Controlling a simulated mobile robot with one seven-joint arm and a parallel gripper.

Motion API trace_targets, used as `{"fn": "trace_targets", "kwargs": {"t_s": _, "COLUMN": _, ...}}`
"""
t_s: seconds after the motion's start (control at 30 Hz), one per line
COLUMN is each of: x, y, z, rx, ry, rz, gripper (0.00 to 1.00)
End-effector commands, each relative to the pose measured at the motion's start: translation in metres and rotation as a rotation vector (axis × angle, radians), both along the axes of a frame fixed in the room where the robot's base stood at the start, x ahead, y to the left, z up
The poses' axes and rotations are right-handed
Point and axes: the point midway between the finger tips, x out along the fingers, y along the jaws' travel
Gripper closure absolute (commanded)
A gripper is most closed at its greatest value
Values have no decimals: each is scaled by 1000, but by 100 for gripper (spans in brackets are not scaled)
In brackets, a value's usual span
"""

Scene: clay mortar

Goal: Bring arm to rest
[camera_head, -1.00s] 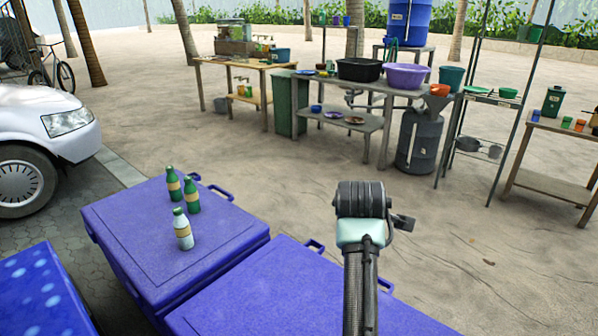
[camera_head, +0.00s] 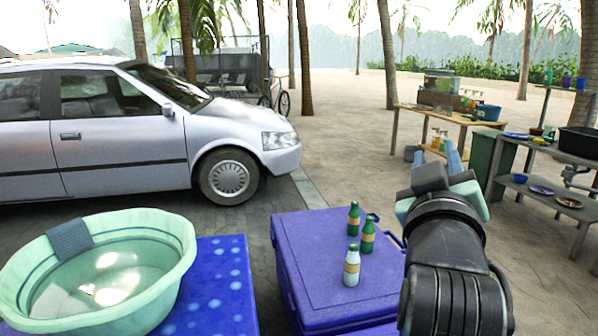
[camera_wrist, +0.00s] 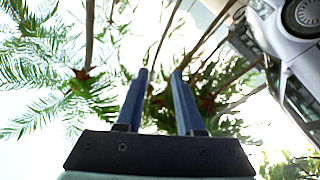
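My gripper (camera_head: 455,155) is raised in the air at the right of the head view, beyond the bulk of my arm. In the wrist view its two blue fingers (camera_wrist: 160,90) stand apart with nothing between them. That view points up at palm trees and sky, with the car at the upper right. The arm is folded up to the right of the purple cooler and touches nothing that I can see.
Several bottles (camera_head: 352,266) stand on the purple cooler (camera_head: 310,290). A green basin of water (camera_head: 180,235) sits at the left on a blue spotted surface (camera_head: 228,290). A silver car (camera_head: 120,150) is behind. A wooden table (camera_head: 450,115) and shelves (camera_head: 545,205) stand at the right.

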Motion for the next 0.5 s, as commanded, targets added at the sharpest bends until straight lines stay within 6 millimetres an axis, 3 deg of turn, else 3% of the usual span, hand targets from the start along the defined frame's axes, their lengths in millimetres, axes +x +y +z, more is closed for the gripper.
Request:
{"fn": "trace_targets", "kwargs": {"t_s": 0.03, "x": -9, "y": 26, "z": 18, "rx": 22, "ry": -79, "rz": 52, "gripper": 63}}
{"fn": "trace_targets", "kwargs": {"t_s": 0.1, "x": -25, "y": 56, "z": 42, "rx": 59, "ry": -183, "rz": 122, "gripper": 63}}
{"fn": "trace_targets", "kwargs": {"t_s": 0.27, "x": -73, "y": 120, "z": 90, "rx": 158, "ry": -410, "rz": 303, "gripper": 63}}
{"fn": "trace_targets", "kwargs": {"t_s": 0.5, "x": -176, "y": 198, "z": 147, "rx": 332, "ry": -721, "rz": 626, "gripper": 63}}
